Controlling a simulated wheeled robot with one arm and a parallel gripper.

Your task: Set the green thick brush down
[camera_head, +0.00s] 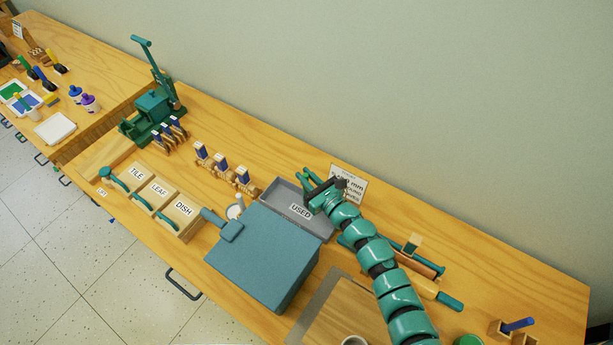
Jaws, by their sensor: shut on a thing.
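My gripper (313,187) is teal and hangs over the back right part of the grey tray labelled USED (288,209). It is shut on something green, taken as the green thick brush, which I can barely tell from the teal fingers. Its bristles and tilt cannot be made out. I cannot tell whether it touches the tray. Several brushes, among them a green-handled one (29,71), lie on the far left table.
A blue-grey box (262,258) stands in front of the tray. A white sign (350,184) stands behind my gripper. Wooden compartments labelled TILE, LEAF and DISH (183,211), stamps (220,170) and a green press (155,104) are left. Rollers (448,300) lie right.

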